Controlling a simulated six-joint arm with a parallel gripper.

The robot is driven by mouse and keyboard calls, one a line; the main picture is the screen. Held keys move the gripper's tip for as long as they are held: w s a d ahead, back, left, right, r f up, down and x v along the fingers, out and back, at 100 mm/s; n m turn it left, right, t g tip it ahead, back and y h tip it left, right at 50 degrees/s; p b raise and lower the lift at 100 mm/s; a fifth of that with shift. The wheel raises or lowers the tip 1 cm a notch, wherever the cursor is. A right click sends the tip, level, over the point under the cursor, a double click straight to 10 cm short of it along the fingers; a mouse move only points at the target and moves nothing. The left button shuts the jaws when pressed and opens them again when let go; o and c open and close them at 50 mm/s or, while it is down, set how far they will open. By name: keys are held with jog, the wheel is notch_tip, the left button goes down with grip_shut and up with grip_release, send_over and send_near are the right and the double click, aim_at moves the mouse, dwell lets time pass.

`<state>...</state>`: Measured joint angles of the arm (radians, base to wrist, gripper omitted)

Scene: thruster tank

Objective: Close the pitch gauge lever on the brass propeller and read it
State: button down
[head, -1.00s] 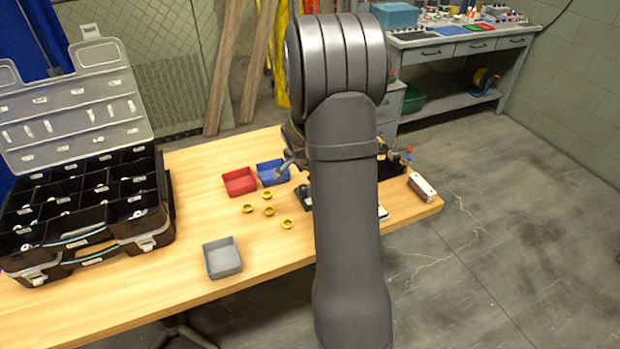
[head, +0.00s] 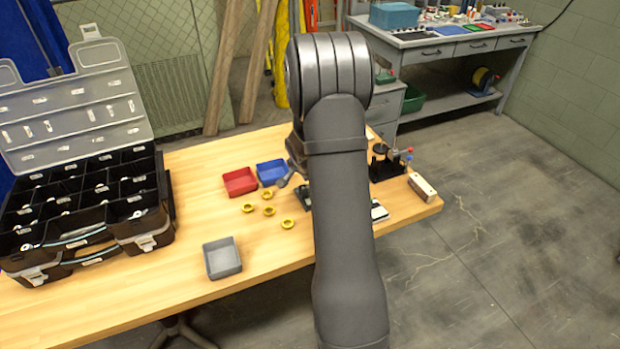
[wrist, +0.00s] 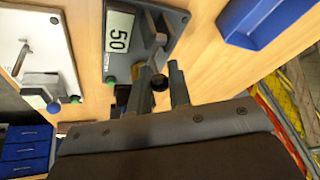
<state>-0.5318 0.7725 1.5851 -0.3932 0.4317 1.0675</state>
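A dark gauge plate (wrist: 172,20) with a display reading 50 (wrist: 118,40) lies on the table in the wrist view. Its edge shows left of my arm in the head view (head: 305,195). A dark round knob (wrist: 159,82) shows between the fingers of my gripper (wrist: 161,75), which stand apart with a gap around it; contact is unclear. Any brass propeller on the gauge is not clearly made out, as the fingers cover that part. Several small brass-coloured pieces (head: 268,196) lie on the table. My arm hides most of the gauge in the head view.
A blue tray (head: 272,172), a red tray (head: 240,182) and a grey tray (head: 222,258) stand left of my arm. A white-plated device (wrist: 35,40) lies beside the gauge. A black stand (head: 386,166) and a block (head: 422,187) are at the right.

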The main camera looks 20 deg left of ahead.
jog(key=shift+s+h, duration=0.2)
jog(key=shift+h, duration=0.1)
jog(key=shift+s+a+n+t+h, duration=0.15)
jog(key=shift+s+a+t+h, duration=0.1)
jog(key=shift+t+h, duration=0.25)
jog(key=shift+s+a+n+t+h, duration=0.1)
jog(key=shift+s+n+t+h, duration=0.1)
jog(key=shift+t+h, duration=0.3)
jog(key=shift+s+a+r+t+h, duration=0.15)
jog(key=shift+t+h, duration=0.15)
jog(key=shift+t, duration=0.3)
